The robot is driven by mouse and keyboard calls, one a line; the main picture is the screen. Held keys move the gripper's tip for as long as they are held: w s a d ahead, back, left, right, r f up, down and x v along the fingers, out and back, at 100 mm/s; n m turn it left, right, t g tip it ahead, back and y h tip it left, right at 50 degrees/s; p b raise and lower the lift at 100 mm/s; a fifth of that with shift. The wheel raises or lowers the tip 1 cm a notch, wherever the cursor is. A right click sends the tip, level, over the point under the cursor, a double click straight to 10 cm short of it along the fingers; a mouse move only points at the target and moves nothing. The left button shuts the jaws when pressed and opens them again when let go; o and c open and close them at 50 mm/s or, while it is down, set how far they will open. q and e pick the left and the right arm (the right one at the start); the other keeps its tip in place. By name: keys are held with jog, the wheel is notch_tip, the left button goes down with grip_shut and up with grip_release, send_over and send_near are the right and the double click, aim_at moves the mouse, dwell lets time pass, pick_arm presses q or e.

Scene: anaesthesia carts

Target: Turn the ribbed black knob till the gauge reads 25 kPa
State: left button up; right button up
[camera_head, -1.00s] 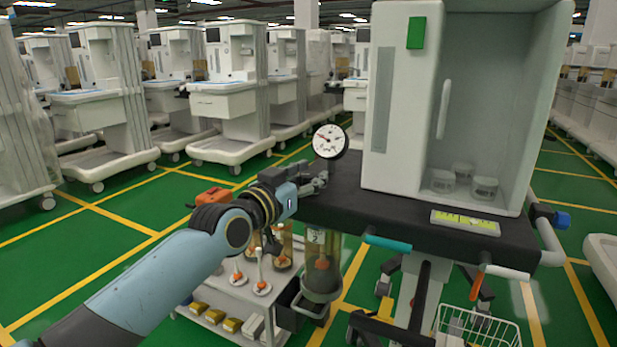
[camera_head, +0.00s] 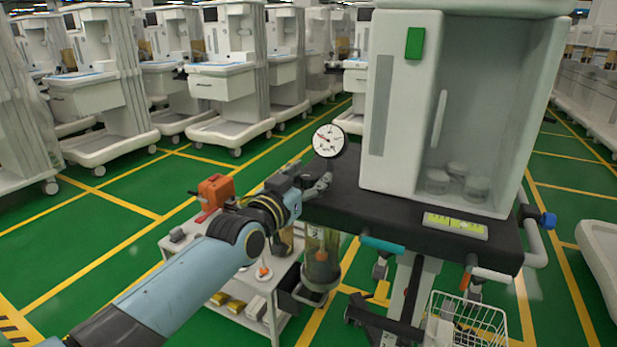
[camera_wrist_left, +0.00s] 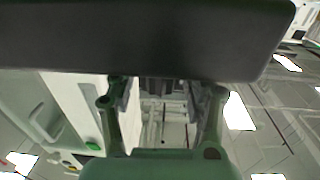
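The round white gauge (camera_head: 328,140) with a black rim stands at the left end of the cart's black top. Its needle points to the upper left; the figures are too small to read. My left gripper (camera_head: 318,186) is just below the gauge at the black top's left edge. In the left wrist view its green fingers (camera_wrist_left: 162,105) stand wide apart, and I see nothing clearly held between them; a dark slab covers the upper part. I cannot make out the ribbed black knob; the gripper may hide it. My right gripper is not in view.
The black top (camera_head: 400,213) carries a white cabinet (camera_head: 398,110) with jars and a yellow-green display (camera_head: 455,225). A teal handle (camera_head: 383,244) juts from its front edge. A low trolley with an orange device (camera_head: 215,190) stands behind my left arm. Several carts fill the background.

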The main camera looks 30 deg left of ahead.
aim_at(308, 176)
pick_arm(q)
jog(key=shift+o, duration=0.2)
notch_tip(308, 176, up, 10)
dwell(0.6)
dwell(0.3)
